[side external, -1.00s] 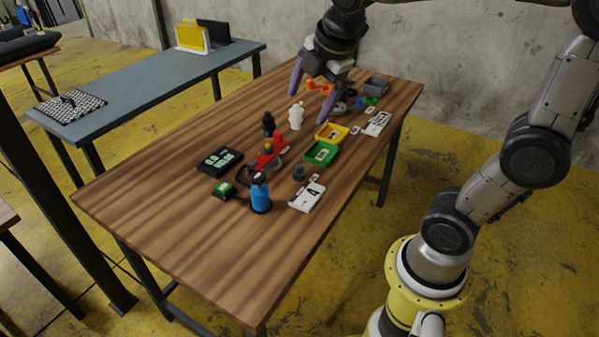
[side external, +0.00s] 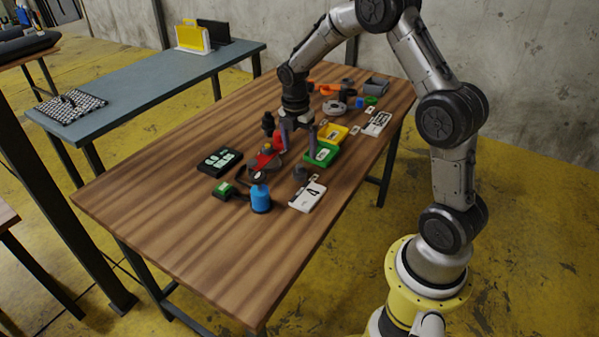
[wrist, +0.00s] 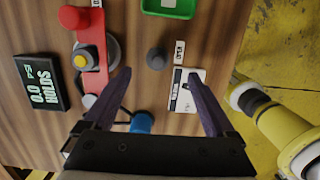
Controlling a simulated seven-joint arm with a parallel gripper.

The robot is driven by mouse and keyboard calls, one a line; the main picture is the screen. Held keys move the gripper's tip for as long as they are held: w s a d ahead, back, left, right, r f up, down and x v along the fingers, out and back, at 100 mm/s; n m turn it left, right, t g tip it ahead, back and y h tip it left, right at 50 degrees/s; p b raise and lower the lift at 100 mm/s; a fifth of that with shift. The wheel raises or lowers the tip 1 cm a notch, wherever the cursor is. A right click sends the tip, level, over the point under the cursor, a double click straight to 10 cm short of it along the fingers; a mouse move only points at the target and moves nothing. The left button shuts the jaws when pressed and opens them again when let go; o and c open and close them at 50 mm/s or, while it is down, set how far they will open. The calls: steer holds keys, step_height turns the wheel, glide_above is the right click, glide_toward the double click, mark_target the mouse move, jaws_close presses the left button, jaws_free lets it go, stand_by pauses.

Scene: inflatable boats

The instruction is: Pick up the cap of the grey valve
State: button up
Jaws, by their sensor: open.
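A small dark grey round knob-like piece (wrist: 155,57) stands on the wooden table; it also shows in the side view (side external: 300,173). It looks like the grey valve or its cap; I cannot tell a separate cap on it. My gripper (wrist: 159,74) is open and empty, with its two purple-grey fingers pointing down at the table. In the wrist view the piece lies between the finger lines, just beyond the tips. In the side view my gripper (side external: 298,147) is above the table, behind the piece and apart from it.
A red tool with a yellow button (wrist: 82,60) lies to the left on a grey round part. The table's near left part is clear.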

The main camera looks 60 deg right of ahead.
mark_target(299, 165)
steer(key=f, duration=0.8)
steer(key=shift+w+d, duration=0.2)
steer(key=shift+d, duration=0.15)
steer(key=shift+c, duration=0.2)
jaws_close()
